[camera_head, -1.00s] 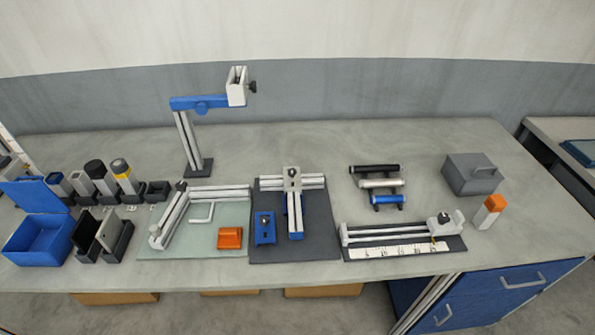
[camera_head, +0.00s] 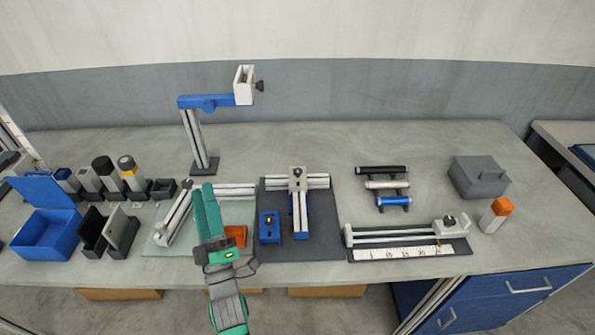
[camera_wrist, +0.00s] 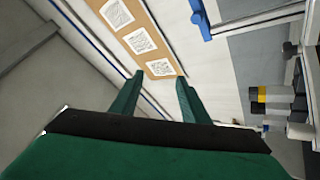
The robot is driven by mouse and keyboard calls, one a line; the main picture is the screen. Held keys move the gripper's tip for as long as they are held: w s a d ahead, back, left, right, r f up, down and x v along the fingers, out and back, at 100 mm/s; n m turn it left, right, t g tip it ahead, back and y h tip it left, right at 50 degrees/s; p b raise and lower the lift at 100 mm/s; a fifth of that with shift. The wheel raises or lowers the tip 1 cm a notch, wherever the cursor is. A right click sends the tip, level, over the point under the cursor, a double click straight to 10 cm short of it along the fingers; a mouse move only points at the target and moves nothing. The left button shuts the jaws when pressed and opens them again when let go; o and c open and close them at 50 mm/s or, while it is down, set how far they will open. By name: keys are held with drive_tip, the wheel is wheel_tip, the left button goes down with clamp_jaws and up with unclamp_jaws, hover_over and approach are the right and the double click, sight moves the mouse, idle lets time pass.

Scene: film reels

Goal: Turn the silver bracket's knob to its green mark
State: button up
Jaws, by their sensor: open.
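Several silver-grey brackets with dark knobs show in the head view, and I cannot tell which is the task's. One bracket (camera_head: 244,86) tops the blue-armed stand, with a black knob (camera_head: 259,86) on its right side. Another bracket (camera_head: 297,184) sits on the T-shaped frame on the dark mat. A third silver block (camera_head: 450,228) with a dark knob (camera_head: 449,219) is at the right rail's end. No green mark is visible. My green gripper (camera_head: 208,190) is above the pale glass plate, apart from the brackets. In the wrist view its fingers (camera_wrist: 160,78) are apart with nothing between them.
A blue open box (camera_head: 45,236) and several bottles stand at the left. The stand's blue arm (camera_head: 208,102) rises at the back. An orange block (camera_head: 236,237) is partly behind my gripper. A grey case (camera_head: 478,178) is at the right; the bench's back right is clear.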

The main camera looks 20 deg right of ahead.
drive_tip(key=w+d+r+n+y, duration=0.3)
drive_tip(key=w+n+y, duration=0.35)
drive_tip(key=n, duration=0.45)
drive_tip(key=n+g, duration=0.8)
drive_tip(key=n, duration=0.9)
approach(300, 173)
drive_tip(key=shift+w+a+h, duration=0.35)
drive_tip(key=shift+h, duration=0.1)
drive_tip(key=x, duration=1)
drive_tip(key=shift+w, duration=0.35)
clamp_jaws()
drive_tip(key=shift+a+m+h, duration=0.1)
drive_tip(key=shift+m+h, duration=0.4)
